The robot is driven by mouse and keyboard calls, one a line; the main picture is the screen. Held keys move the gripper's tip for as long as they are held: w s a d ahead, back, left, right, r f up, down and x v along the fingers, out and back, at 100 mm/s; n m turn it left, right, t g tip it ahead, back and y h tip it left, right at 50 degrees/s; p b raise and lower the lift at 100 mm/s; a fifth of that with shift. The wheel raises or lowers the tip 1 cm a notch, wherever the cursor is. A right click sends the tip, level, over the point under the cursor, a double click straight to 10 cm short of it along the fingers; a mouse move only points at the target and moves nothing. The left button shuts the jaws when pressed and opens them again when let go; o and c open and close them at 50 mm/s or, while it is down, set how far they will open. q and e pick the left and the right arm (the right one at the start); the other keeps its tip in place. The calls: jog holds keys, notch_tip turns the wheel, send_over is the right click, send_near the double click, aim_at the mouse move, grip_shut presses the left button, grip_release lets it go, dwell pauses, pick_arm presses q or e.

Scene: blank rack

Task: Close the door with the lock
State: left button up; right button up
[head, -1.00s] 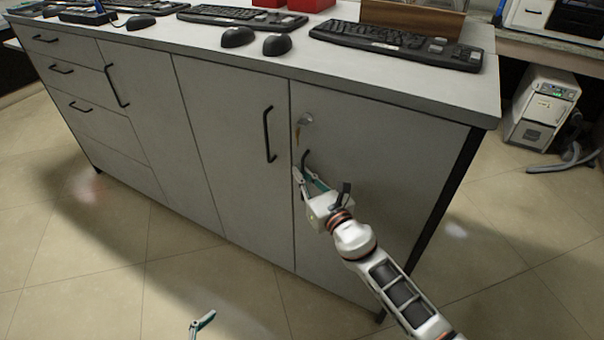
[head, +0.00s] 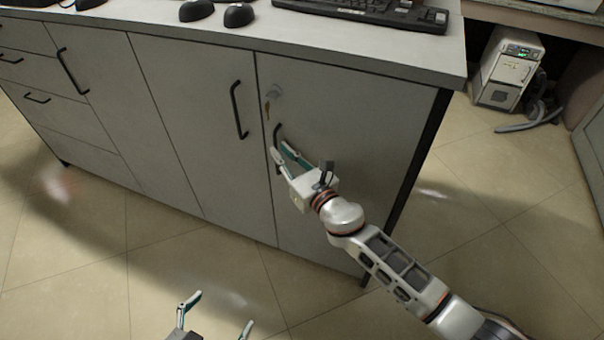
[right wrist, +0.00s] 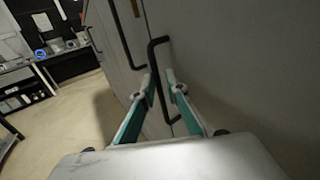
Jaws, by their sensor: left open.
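The right-hand grey cabinet door (head: 345,120) looks flush with the front. Its lock (head: 273,92) sits at the upper left edge, with a brass-coloured key (head: 267,110) hanging there. The door's black handle (head: 278,133) is just below and partly hidden by my right gripper (head: 280,150). In the right wrist view, the handle (right wrist: 153,58) runs down between the two teal fingertips of this gripper (right wrist: 160,77). Whether they press on it is unclear. My left gripper (head: 217,312) is open and empty, low in the head view, over the floor and away from the cabinet.
A neighbouring door with its own black handle (head: 238,110) is left of the lock. A keyboard (head: 365,10) and mice (head: 239,15) lie on the countertop. A white device (head: 507,68) stands at the back right. The tiled floor (head: 75,255) before the cabinet is clear.

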jog(key=v, duration=0.9)
pick_arm(q)
jog(key=shift+r, duration=0.1)
pick_arm(e)
jog(key=shift+d, duration=0.15)
pick_arm(q)
jog(key=shift+n, duration=0.4)
jog(key=r+p, duration=0.1)
jog(key=p, duration=0.2)
jog(key=s+r+p, duration=0.1)
jog(key=r+p, duration=0.1)
jog(key=p, duration=0.1)
jog(key=r+p, duration=0.1)
jog(key=p, duration=0.3)
jog(key=shift+s+d+r, duration=0.2)
jog(key=shift+d+r, duration=0.1)
jog(key=shift+r, duration=0.1)
pick_arm(e)
jog(key=s+d+f+n+g+h, duration=0.1)
jog(key=s+d+f+n+h, duration=0.3)
jog(key=s+d+n, duration=0.8)
jog(key=s+d+f+n+g+h, duration=0.2)
jog(key=s+d+f+n+h, duration=0.2)
jog(key=s+d+f+n, duration=0.4)
jog(key=s+d+n, duration=0.4)
jog(key=s+n, duration=0.5)
jog(key=n, duration=0.3)
jog(key=shift+d+f+n+g, duration=0.2)
jog(key=shift+f+n+g, duration=0.05)
jog(key=shift+n+g, duration=0.05)
